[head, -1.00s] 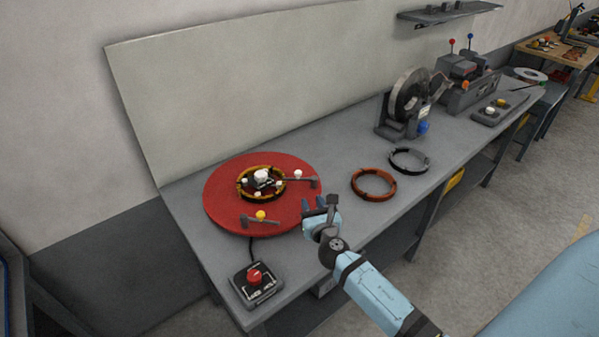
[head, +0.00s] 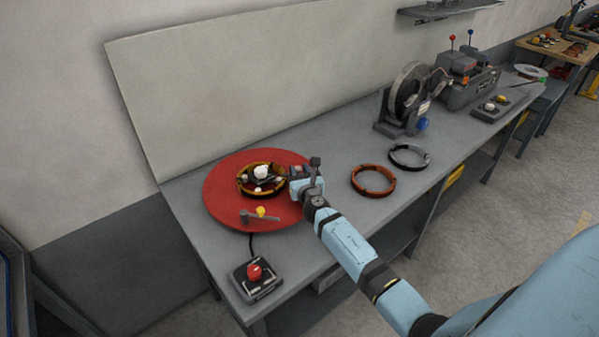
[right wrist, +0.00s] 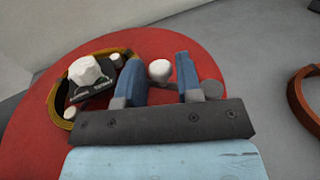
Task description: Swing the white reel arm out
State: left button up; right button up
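The red round turntable (head: 225,212) lies on the grey bench and carries a yellow-and-black ring (head: 241,187) with a white centre knob (head: 261,172). My right gripper (head: 292,173) is over the turntable's right part and largely hides the white reel arm in the head view. In the right wrist view the arm's round white knob (right wrist: 159,70) shows between the two blue-grey fingers of my right gripper (right wrist: 160,68). The fingers are apart, with gaps on both sides of the knob. The arm with the yellow knob (head: 261,211) lies at the turntable's front. My left gripper is out of view.
A control box with a red button (head: 254,272) sits at the bench's front left. A copper ring (head: 372,192) and a dark ring (head: 409,167) lie right of my arm. A grey reel machine (head: 405,100) stands farther back. Bare bench lies between turntable and rings.

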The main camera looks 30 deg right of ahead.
jog(key=shift+c, duration=0.5)
grip_shut()
